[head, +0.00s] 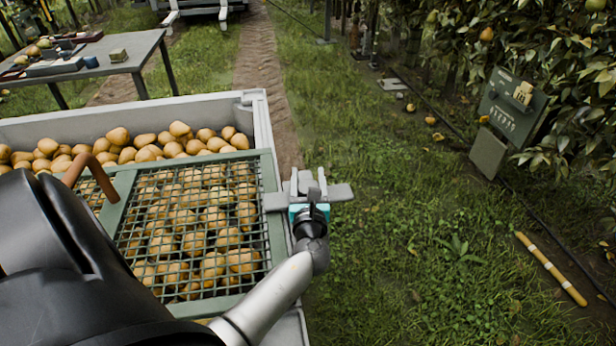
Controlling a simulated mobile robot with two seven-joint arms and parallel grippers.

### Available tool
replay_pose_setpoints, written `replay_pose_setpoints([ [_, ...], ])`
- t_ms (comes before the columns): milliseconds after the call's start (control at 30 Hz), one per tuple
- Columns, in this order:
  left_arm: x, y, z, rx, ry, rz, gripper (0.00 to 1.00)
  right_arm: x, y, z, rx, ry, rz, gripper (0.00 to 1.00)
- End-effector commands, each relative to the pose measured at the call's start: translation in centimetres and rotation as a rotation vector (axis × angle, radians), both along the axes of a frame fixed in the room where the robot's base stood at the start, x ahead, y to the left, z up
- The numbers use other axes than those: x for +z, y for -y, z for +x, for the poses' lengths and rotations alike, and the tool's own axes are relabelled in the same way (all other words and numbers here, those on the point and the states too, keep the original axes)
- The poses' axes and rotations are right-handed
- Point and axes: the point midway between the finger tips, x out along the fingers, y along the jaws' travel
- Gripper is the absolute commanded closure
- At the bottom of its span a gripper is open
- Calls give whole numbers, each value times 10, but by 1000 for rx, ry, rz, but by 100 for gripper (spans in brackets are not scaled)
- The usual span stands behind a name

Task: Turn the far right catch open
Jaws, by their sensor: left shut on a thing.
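A green-framed mesh lid (272,216) lies over the pears in a large grey crate (262,118). My left gripper (309,181) is at the crate's right side, beside the lid's far right part. Its fingers point away from me and are shut on a small grey piece, the far right catch (307,184). The fingers and gripper body hide most of the catch, so I cannot tell how far it is turned. My right gripper is not in view.
A brown curved handle (76,168) stands on the lid's left part. Loose pears (150,148) fill the crate beyond the lid. A grey table (135,55) with small items stands back left. A green sign board (512,108) and a yellow post (550,268) are right. Grass right of the crate is open.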

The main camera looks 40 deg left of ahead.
Motion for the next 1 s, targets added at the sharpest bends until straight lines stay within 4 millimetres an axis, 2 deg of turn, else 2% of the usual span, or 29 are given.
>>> replay_pose_setpoints([
  [33, 0, 0, 0, 0, 0, 0, 71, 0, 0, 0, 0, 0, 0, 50],
  [300, 0, 0, 0, 0, -1, -1, 100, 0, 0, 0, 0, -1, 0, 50],
  [767, 0, 0, 0, -15, -1, 1, 100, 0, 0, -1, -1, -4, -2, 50],
  [1000, 0, 3, 3, -184, -2, 9, 100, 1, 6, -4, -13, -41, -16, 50],
])
